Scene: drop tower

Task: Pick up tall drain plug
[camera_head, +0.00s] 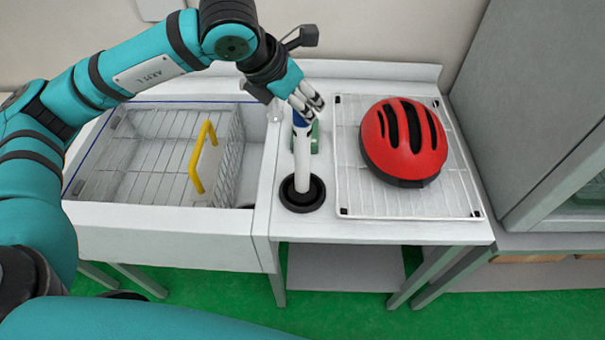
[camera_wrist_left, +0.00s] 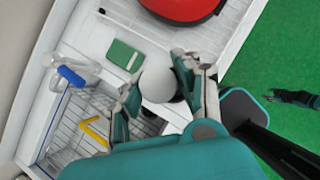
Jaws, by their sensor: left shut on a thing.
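The tall drain plug (camera_head: 302,160) is a white upright cylinder on a wide black round base. It stands on the white counter between the sink and the drying rack. My left gripper (camera_head: 307,108) is at its top end, shut on it from above. In the left wrist view the plug's round white top (camera_wrist_left: 158,85) sits between the two fingers of my left gripper (camera_wrist_left: 155,90). The plug's lower part is mostly hidden there.
A red helmet (camera_head: 403,138) lies on a white wire rack (camera_head: 350,200) right of the plug. A sink with a wire basket (camera_head: 150,160) and yellow handle (camera_head: 198,165) is at left. A green block (camera_wrist_left: 125,55) and a blue-capped clear bottle (camera_wrist_left: 72,75) stand close by.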

